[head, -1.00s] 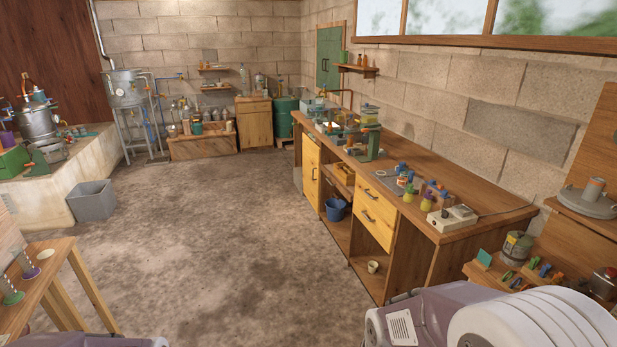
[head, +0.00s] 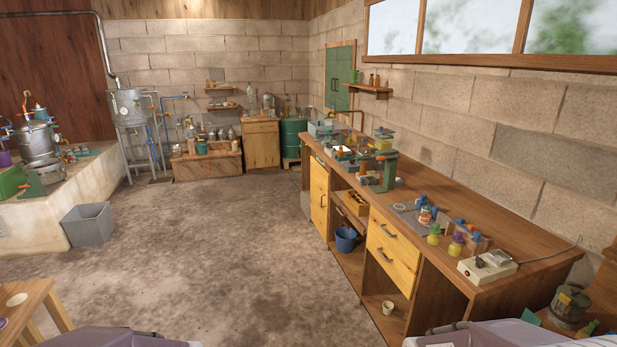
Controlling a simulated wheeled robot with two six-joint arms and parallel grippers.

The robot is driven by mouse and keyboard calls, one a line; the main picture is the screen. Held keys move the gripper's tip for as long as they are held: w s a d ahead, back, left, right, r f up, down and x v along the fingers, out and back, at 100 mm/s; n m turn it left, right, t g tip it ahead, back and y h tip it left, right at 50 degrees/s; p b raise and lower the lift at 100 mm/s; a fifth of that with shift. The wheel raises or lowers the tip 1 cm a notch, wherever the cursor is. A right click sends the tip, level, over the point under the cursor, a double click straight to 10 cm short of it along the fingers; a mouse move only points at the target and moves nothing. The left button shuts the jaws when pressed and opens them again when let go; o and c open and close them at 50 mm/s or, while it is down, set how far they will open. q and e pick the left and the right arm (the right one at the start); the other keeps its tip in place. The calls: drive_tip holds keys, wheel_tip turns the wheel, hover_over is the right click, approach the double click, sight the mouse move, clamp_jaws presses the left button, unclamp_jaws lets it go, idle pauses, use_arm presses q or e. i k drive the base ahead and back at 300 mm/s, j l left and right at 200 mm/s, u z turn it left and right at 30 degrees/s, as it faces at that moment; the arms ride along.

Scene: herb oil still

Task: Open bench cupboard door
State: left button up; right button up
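The wooden bench (head: 480,235) runs along the right wall. Its yellow cupboard door (head: 318,197) is at the far end of the bench front and looks shut, with a small dark handle (head: 323,200). Two yellow drawers (head: 392,247) with dark handles are nearer to me, and both look shut. Open shelves lie between the door and the drawers. Parts of my two arms show at the bottom edge, but neither gripper is in view.
A blue bucket (head: 346,239) and a small pot (head: 388,307) sit on the low shelf. Bottles, a green-framed device (head: 377,165) and a white box (head: 487,267) stand on the benchtop. A grey bin (head: 88,226) stands at left. The floor (head: 220,245) between is clear.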

sight(319, 179)
drive_tip(key=i, duration=3.6)
drive_tip(key=i+u, duration=0.1)
drive_tip(key=i, duration=0.5)
drive_tip(key=i+l+u, duration=0.15)
drive_tip(key=i, duration=0.45)
drive_tip(key=i+l+u, duration=0.1)
drive_tip(key=i, duration=0.5)
drive_tip(key=l, duration=0.1)
